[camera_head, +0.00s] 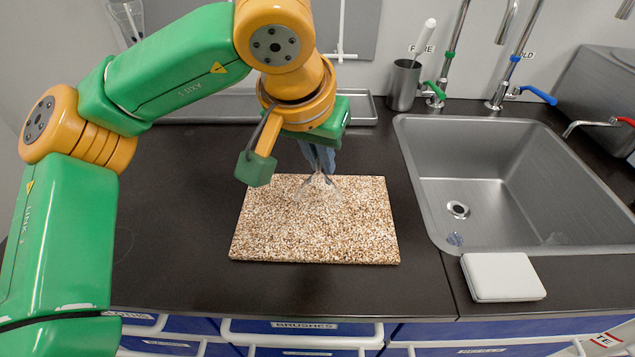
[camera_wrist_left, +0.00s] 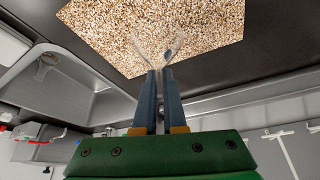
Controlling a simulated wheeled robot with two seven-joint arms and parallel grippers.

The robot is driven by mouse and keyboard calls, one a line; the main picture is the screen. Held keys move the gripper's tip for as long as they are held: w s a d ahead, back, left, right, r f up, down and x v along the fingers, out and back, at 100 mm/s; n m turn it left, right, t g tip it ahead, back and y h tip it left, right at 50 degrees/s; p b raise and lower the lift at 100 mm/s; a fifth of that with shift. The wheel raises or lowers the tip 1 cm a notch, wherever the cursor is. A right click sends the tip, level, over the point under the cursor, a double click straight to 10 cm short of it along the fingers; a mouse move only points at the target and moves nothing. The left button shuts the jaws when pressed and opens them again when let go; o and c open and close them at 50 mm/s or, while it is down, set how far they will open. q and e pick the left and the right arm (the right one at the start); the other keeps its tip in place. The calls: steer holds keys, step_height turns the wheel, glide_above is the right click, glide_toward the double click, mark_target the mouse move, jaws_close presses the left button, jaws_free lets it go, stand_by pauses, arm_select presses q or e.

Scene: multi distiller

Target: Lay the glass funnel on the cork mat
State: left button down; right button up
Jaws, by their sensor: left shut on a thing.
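The cork mat (camera_head: 270,225) is a speckled brown and white rectangle lying on the dark counter. The clear glass funnel (camera_head: 318,190) shows over the upper part of the mat and is hard to make out against it. My left gripper (camera_head: 322,165) is above the mat's back edge, with its blue-grey fingers shut on the funnel. In the left wrist view, the fingers (camera_wrist_left: 160,75) close on the funnel (camera_wrist_left: 156,48), with the mat (camera_wrist_left: 105,35) behind it. I cannot tell whether the funnel touches the mat. My right gripper is in neither view.
A steel sink (camera_head: 520,210) is right of the mat, with taps behind it. A white box (camera_head: 502,277) sits at the sink's front edge. A metal cup with a brush (camera_head: 404,85) and a steel tray (camera_head: 362,112) stand at the back. The counter left of the mat is clear.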

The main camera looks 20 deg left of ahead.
mark_target(319, 177)
arm_select(q)
steer(key=f, duration=0.3)
steer(key=shift+a+f+b, duration=0.1)
steer(key=shift+a+b, duration=0.1)
steer(key=shift+b, duration=0.1)
steer(key=shift+f, duration=0.25)
steer(key=c, duration=1)
jaws_free()
steer(key=shift+r, duration=0.2)
steer(key=p+v, duration=0.2)
steer(key=v, duration=1)
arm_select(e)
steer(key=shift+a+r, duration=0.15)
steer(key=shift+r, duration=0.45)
